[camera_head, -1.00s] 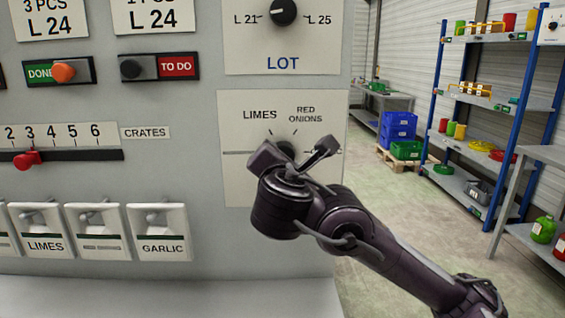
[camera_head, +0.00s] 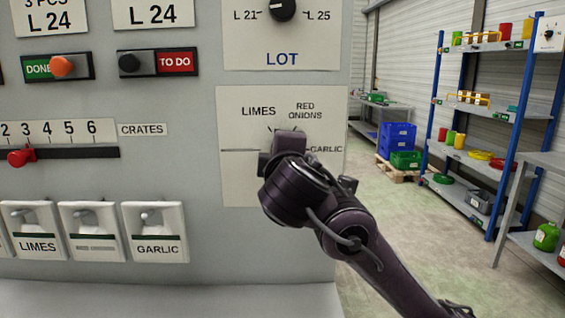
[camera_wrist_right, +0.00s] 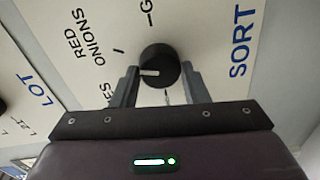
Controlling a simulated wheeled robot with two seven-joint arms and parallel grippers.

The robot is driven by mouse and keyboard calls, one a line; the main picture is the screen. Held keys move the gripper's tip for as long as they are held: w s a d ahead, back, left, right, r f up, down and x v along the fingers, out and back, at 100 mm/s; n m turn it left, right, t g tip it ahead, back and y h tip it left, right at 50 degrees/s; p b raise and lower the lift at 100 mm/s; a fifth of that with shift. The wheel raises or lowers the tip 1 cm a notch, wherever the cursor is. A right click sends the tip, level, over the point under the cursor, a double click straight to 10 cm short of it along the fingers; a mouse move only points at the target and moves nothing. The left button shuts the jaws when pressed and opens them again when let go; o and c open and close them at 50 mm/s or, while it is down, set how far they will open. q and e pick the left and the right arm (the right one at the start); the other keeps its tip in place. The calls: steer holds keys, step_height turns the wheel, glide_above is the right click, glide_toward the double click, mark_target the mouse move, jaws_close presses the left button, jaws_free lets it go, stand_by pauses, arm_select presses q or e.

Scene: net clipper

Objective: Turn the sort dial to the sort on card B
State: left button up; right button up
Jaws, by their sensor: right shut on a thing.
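The sort dial (camera_wrist_right: 160,62) is a round black knob with a white pointer line. In the right wrist view it sits between the fingers of my right gripper (camera_wrist_right: 153,82), which is shut on it. The pointer faces picture-left, between the partly hidden LIMES label (camera_wrist_right: 112,88) and the RED ONIONS label (camera_wrist_right: 88,42). In the head view my right gripper (camera_head: 285,150) covers the dial on the sort plate (camera_head: 240,185), which reads LIMES, RED ONIONS and GARLIC. Two cards reading L 24 (camera_head: 152,14) are cut off at the top; no letter B shows. My left gripper is out of view.
Above is the LOT dial (camera_head: 282,9). To the left are a DONE slider (camera_head: 62,67), a TO DO slider (camera_head: 130,63), a red crates slider (camera_head: 20,157) and labelled switches (camera_head: 152,217). Open floor and shelves (camera_head: 480,100) lie to the right.

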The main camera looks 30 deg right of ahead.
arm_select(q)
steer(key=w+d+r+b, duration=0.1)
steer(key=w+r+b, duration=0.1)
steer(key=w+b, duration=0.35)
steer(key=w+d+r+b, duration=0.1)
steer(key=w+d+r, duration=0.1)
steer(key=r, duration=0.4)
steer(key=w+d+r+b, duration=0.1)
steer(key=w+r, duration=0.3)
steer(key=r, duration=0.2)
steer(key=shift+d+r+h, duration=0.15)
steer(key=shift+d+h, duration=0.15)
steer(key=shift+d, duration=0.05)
arm_select(e)
steer(key=shift+d+f+m+t, duration=0.1)
steer(key=shift+m+t, duration=0.2)
steer(key=shift+m, duration=3.25)
steer(key=shift+f+m+t, duration=0.1)
steer(key=shift+m+t, duration=0.2)
steer(key=shift+m, duration=3.25)
steer(key=o, duration=1)
steer(key=shift+s+r, duration=0.1)
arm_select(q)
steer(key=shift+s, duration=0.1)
